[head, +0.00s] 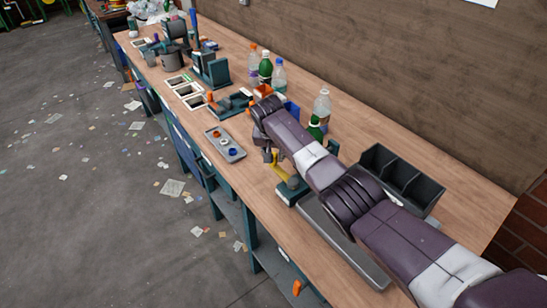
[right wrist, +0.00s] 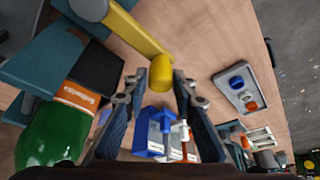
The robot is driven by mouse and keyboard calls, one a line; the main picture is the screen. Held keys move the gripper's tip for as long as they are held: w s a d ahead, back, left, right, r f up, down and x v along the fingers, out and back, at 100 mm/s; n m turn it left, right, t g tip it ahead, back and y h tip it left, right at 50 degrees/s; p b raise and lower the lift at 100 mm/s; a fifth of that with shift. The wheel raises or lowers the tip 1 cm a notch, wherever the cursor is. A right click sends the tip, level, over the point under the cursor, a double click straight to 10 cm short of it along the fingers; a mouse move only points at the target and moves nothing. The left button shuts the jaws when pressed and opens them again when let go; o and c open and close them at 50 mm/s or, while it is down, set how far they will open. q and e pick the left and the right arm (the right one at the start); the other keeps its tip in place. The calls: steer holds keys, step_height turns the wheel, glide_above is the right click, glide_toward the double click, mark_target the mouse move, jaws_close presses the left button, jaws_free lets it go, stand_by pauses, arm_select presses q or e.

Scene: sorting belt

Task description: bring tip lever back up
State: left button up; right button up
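The yellow tip lever (head: 281,170) stands out from a dark teal base (head: 290,193) near the front edge of the bench. In the right wrist view the lever's yellow arm (right wrist: 138,30) comes in from the top left and ends in a rounded yellow knob (right wrist: 162,74). My right gripper (head: 267,156) is by the lever's outer end. Its fingers are apart in the right wrist view (right wrist: 161,80), with the knob in the gap between the tips. I cannot tell whether either finger touches it. My left gripper is not in view.
A grey button panel (head: 225,145) lies left of the lever. A dark divided bin (head: 400,180) and a long grey tray (head: 340,240) are to the right. Bottles, including a clear one (head: 322,106), stand behind my right arm. A green bottle (right wrist: 48,132) shows close in the wrist view.

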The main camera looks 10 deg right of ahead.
steer(key=shift+o, duration=1.1)
steer(key=shift+s+f, duration=0.1)
steer(key=shift+f, duration=0.05)
steer(key=v, duration=1.2)
